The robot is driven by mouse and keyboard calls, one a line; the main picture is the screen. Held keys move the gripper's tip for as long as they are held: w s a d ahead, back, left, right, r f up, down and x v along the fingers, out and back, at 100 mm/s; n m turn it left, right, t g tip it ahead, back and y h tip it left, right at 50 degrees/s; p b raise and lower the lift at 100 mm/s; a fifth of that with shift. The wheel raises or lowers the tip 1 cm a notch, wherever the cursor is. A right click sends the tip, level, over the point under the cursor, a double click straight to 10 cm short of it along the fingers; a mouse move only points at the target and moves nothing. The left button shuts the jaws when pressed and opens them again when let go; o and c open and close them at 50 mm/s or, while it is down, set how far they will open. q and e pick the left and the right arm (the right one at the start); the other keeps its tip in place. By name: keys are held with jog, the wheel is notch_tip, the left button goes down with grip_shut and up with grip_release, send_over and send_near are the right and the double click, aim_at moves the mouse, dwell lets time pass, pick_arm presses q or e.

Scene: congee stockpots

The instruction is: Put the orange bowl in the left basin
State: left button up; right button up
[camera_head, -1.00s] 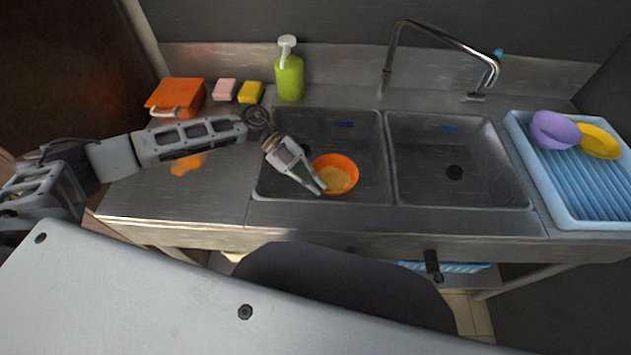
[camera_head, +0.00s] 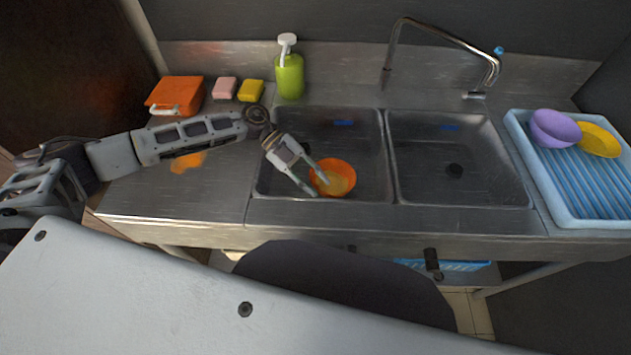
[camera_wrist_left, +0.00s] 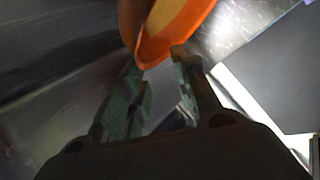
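The orange bowl (camera_head: 345,170), with a yellowish inside, is in the left basin (camera_head: 365,132), near its front wall. Whether it rests flat on the basin floor is hard to tell. My left gripper (camera_head: 319,188) reaches down into the basin at the bowl's left side, its two fingers spread apart. In the left wrist view, the bowl (camera_wrist_left: 172,32) is just beyond the open fingertips (camera_wrist_left: 159,66), and its rim edge lies close to them. I cannot tell whether a finger touches it. My right gripper is in no view.
The empty right basin (camera_head: 460,150) has a faucet (camera_head: 440,38) behind it. A blue rack (camera_head: 580,185) with purple (camera_head: 554,128) and yellow bowls (camera_head: 600,140) stands at right. A green soap bottle (camera_head: 289,77), sponges and an orange box (camera_head: 176,95) stand behind at left.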

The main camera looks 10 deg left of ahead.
pick_arm(q)
jog(key=shift+r, duration=0.4)
jog(key=shift+w+a+r, duration=0.15)
jog(key=shift+a+r, duration=0.05)
jog(key=shift+a, duration=0.05)
jog(key=v, duration=1.1)
jog(key=shift+a, duration=0.2)
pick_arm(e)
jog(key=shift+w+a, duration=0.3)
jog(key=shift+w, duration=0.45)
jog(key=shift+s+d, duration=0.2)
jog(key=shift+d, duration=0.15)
pick_arm(q)
jog(key=shift+w+a, duration=0.1)
jog(key=shift+w, duration=0.05)
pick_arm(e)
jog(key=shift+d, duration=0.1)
